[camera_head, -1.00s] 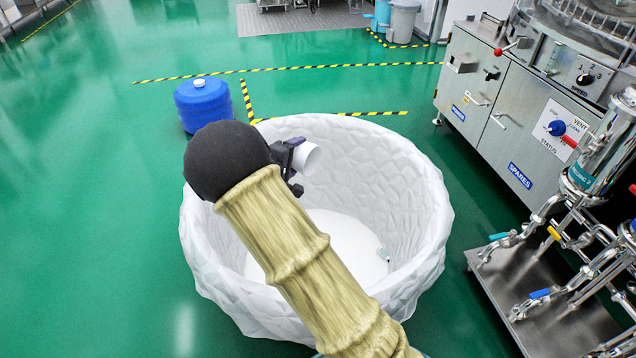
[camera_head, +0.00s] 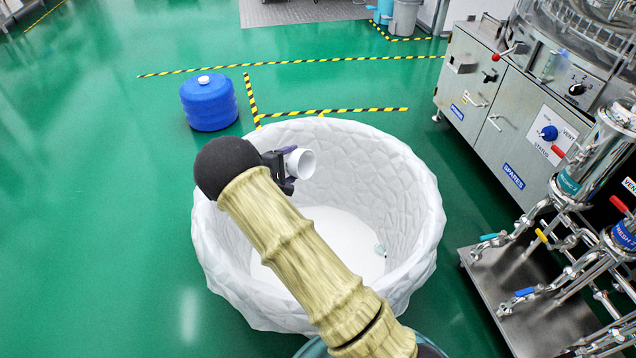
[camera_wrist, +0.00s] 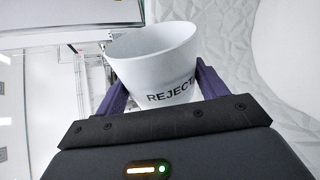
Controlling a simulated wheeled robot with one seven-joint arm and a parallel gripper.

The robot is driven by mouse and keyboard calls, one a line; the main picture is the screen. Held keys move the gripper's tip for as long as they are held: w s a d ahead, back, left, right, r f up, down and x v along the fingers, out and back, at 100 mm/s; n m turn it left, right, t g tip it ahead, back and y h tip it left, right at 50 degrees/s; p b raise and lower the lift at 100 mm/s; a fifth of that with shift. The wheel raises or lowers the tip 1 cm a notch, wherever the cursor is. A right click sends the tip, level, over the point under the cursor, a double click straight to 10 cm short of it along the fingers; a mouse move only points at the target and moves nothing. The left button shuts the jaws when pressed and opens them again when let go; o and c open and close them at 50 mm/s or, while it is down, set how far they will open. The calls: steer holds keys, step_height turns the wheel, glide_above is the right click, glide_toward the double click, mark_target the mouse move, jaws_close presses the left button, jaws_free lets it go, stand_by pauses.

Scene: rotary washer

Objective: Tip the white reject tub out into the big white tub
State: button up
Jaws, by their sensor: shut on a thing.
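The small white reject tub (camera_head: 301,163), marked REJECT, is held on its side over the big white tub (camera_head: 408,170). Its open mouth faces right in the head view. My gripper (camera_head: 284,170) is shut on it, with a purple finger on each side in the wrist view (camera_wrist: 160,82). The reject tub (camera_wrist: 150,62) shows close up there; I cannot see what is inside it. The big tub's wall (camera_wrist: 240,40) fills the right of the wrist view.
A blue drum (camera_head: 208,105) stands on the green floor behind and left of the big tub. A steel machine (camera_head: 510,120) and a piped steel stand (camera_head: 540,290) are at the right. The floor at the left is clear.

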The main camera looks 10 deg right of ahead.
mark_target(288, 170)
steer(key=shift+w+a+f+n+p, duration=0.1)
steer(key=shift+w+f+n+p, duration=0.1)
steer(key=shift+w+n+p, duration=0.15)
steer(key=shift+a+f+n+g+h+p, duration=0.4)
steer(key=shift+f+n+g+h+p, duration=0.15)
steer(key=shift+n, duration=0.2)
steer(key=shift+w+f+n+g+h+b, duration=0.15)
steer(key=shift+f+n+h, duration=0.1)
steer(key=shift+f+n, duration=0.2)
steer(key=shift+w+f+n+g+h+b, duration=0.1)
steer(key=shift+f+n+h+b, duration=0.1)
steer(key=shift+f+n, duration=0.25)
steer(key=shift+w+a+f+n+h+b, duration=0.1)
steer(key=shift+a+f+n+h+b, duration=0.05)
steer(key=shift+f+n+h+b, duration=0.2)
steer(key=shift+f+g, duration=0.25)
steer(key=shift+g, duration=0.05)
steer(key=shift+w+f+n+b, duration=0.15)
steer(key=shift+n+b, duration=0.1)
steer(key=shift+b, duration=0.25)
steer(key=shift+w+a+r+n+g+h+b, duration=0.15)
steer(key=shift+w+a+n+h+b, duration=0.35)
steer(key=shift+n+b, duration=0.75)
steer(key=shift+w+a+r+n+g+h+b, duration=0.1)
steer(key=shift+w+a+n+h+b, duration=0.45)
steer(key=shift+b, duration=1.2)
steer(key=shift+w+a+r+n+g+h+b, duration=0.15)
steer(key=shift+w+a+n+h+b, duration=0.3)
steer(key=shift+n+b, duration=0.9)
